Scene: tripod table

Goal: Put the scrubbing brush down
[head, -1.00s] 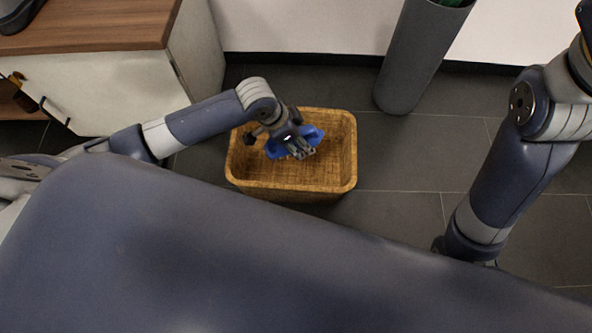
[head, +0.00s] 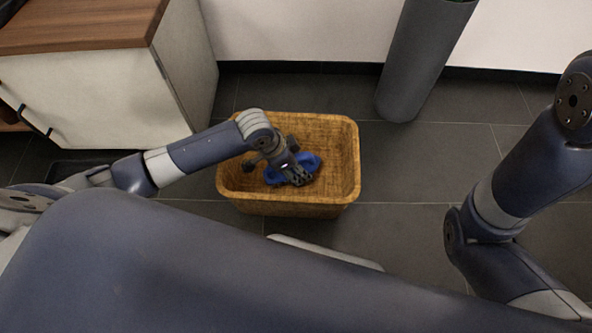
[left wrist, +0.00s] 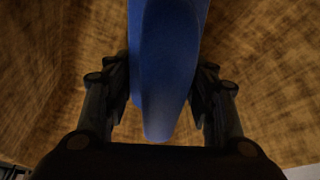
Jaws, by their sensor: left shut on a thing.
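The blue scrubbing brush (head: 309,163) is in my left gripper (head: 298,178), over the inside of a brown woven basket (head: 350,185). In the left wrist view the brush (left wrist: 168,65) sits between both fingers of my left gripper (left wrist: 168,100), which is shut on it. The basket's woven inside (left wrist: 265,60) fills the background there. I cannot tell whether the brush touches the basket bottom. My right arm is at the right of the head view; its gripper is out of view.
A white cabinet (head: 90,95) with a wooden top (head: 80,22) stands at the left. A grey cylinder (head: 422,60) stands behind the basket to the right. Dark tiled floor (head: 410,160) is clear to the right of the basket.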

